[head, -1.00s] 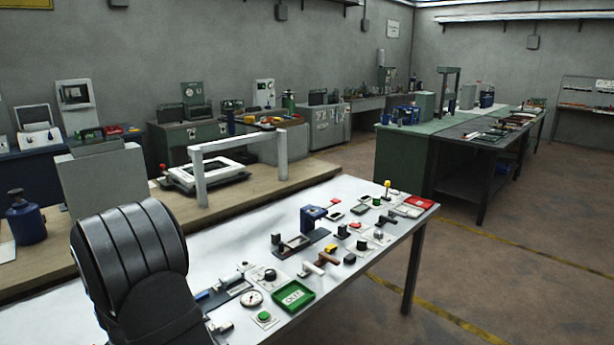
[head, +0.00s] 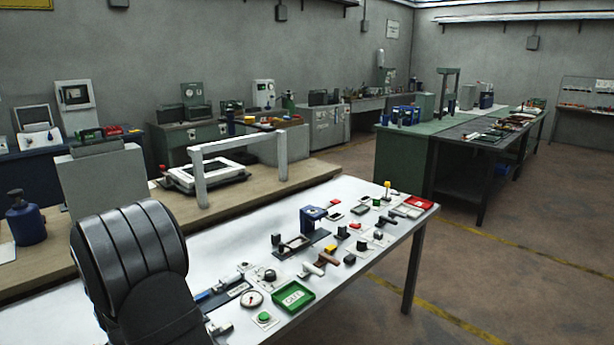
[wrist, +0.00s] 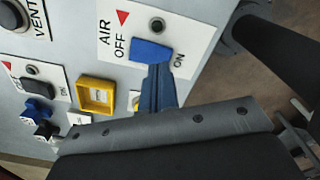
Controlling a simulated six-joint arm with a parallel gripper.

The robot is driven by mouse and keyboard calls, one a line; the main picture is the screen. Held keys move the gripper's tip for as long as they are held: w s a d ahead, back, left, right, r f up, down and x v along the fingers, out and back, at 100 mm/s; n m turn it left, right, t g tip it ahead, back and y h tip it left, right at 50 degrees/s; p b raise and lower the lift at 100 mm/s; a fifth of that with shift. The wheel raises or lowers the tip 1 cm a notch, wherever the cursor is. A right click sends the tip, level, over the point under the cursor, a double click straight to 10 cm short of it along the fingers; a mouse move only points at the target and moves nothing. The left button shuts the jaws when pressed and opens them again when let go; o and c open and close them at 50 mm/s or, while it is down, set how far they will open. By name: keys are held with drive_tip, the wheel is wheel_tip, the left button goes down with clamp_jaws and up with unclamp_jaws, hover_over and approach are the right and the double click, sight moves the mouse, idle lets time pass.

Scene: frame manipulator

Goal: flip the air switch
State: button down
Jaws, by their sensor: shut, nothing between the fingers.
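The air switch's white plate (wrist: 190,35) is in the upper middle of the wrist view, printed AIR, OFF and ON, with a red triangle and a dark round knob. A bright blue block, the switch's handle (wrist: 151,50), lies between the OFF and ON labels. My gripper (wrist: 158,70) is shut and empty, its dark blue fingers reaching up to the block's lower edge. They overlap it in the picture; I cannot tell whether they touch. The fingers hide part of the plate below the block. In the head view the gripper is out of sight.
Beside the air plate are a yellow-framed part (wrist: 96,95), a VENT plate (wrist: 38,12) and a blue switch (wrist: 38,108). The head view shows a white bench (head: 240,225) crowded with small controls and a green tray (head: 293,296). A grey frame (head: 240,143) stands behind.

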drive_tip(key=shift+f, duration=1.3)
idle(0.8)
drive_tip(key=shift+r, duration=3.55)
drive_tip(key=shift+f, duration=0.1)
